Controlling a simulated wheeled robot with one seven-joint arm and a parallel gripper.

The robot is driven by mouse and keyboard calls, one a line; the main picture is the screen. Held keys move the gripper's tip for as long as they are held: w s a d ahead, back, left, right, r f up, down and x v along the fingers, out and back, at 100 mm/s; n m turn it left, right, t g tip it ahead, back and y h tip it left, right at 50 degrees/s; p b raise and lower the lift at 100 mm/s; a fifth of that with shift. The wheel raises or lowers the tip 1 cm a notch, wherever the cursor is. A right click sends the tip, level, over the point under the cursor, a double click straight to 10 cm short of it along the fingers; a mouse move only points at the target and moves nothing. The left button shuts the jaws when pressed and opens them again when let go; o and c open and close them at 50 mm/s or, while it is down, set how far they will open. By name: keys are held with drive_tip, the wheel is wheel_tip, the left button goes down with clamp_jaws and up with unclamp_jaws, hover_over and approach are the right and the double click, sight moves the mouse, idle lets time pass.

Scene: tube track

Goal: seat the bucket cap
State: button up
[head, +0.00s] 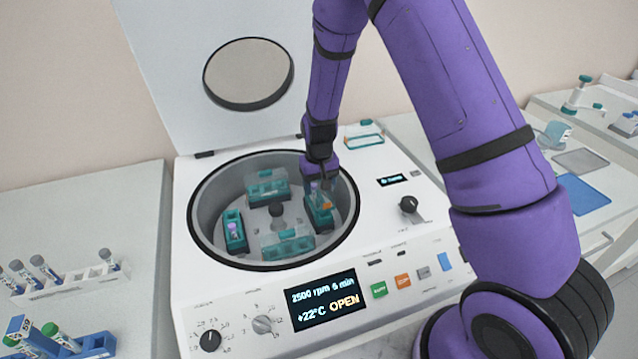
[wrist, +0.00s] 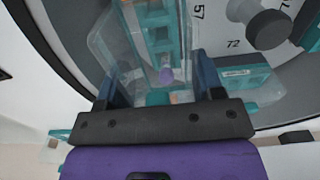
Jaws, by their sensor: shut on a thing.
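My gripper (head: 321,183) reaches down into the open centrifuge bowl at its right side. In the wrist view my gripper (wrist: 158,88) is shut on a clear bucket cap (wrist: 118,55), which spreads out between and beyond the fingers. The left bucket (head: 235,236) is uncapped and holds a tube. The back bucket (head: 267,188) and front bucket (head: 288,248) appear to carry clear caps.
The rotor hub (head: 277,209) stands mid-bowl, and the bowl rim (head: 196,236) surrounds the buckets. The raised lid (head: 248,72) stands behind. A teal-edged clear piece (head: 364,135) lies on the housing's back right. Tube racks (head: 75,284) stand at left.

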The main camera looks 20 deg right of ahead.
drive_tip(key=shift+f, duration=0.15)
drive_tip(key=shift+f, duration=0.9)
drive_tip(key=shift+f, duration=0.45)
drive_tip(key=shift+f, duration=0.7)
drive_tip(key=shift+f, duration=0.2)
drive_tip(key=shift+f, duration=0.25)
drive_tip(key=o, duration=1)
